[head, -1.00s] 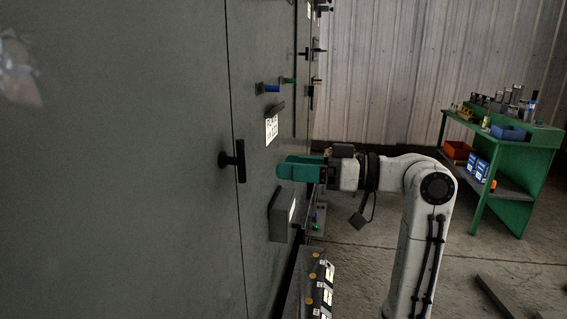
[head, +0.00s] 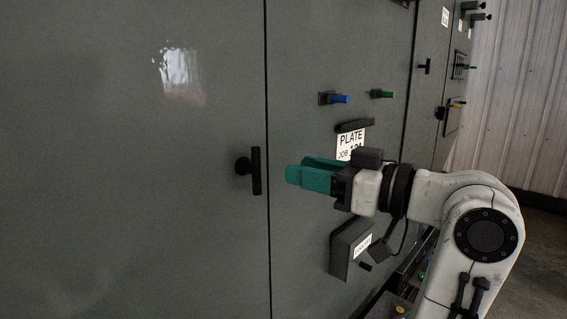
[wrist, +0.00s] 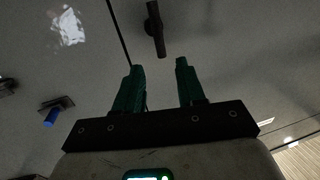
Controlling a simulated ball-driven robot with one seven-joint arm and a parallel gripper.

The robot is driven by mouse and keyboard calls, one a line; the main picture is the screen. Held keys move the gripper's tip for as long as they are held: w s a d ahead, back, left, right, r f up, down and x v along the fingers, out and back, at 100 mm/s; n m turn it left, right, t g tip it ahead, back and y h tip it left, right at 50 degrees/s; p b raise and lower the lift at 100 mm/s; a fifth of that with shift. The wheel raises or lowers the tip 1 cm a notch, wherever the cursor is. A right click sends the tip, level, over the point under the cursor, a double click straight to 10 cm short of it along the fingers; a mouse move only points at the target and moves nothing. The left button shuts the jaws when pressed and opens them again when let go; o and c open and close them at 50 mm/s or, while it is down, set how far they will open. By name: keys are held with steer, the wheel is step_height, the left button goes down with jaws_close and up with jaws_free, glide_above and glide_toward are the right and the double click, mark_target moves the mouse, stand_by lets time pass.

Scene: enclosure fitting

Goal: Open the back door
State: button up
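The grey cabinet door (head: 130,130) fills the left of the head view, its edge marked by a dark vertical seam. Its black T-shaped handle (head: 256,171) stands upright just left of that seam. My gripper (head: 292,174) has teal fingers that point left at the handle, with a small gap between them and it. In the wrist view the handle (wrist: 155,28) lies beyond the fingertips, roughly midway between them. The fingers (wrist: 159,66) are apart with nothing between them. The door is flush with the panel beside it and looks shut.
Right of the seam, the panel carries a blue peg (head: 338,99), a green peg (head: 383,94), a plate label (head: 351,141) and a grey box (head: 350,250) below my gripper. More cabinet fronts with handles (head: 425,67) run to the back right. Floor shows at far right.

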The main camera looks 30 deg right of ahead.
mark_target(256, 167)
steer(key=p+x, duration=0.1)
steer(key=x, duration=0.9)
steer(key=shift+w+a+p, duration=0.15)
steer(key=shift+w+p, duration=0.15)
steer(key=shift+p, duration=0.1)
jaws_close()
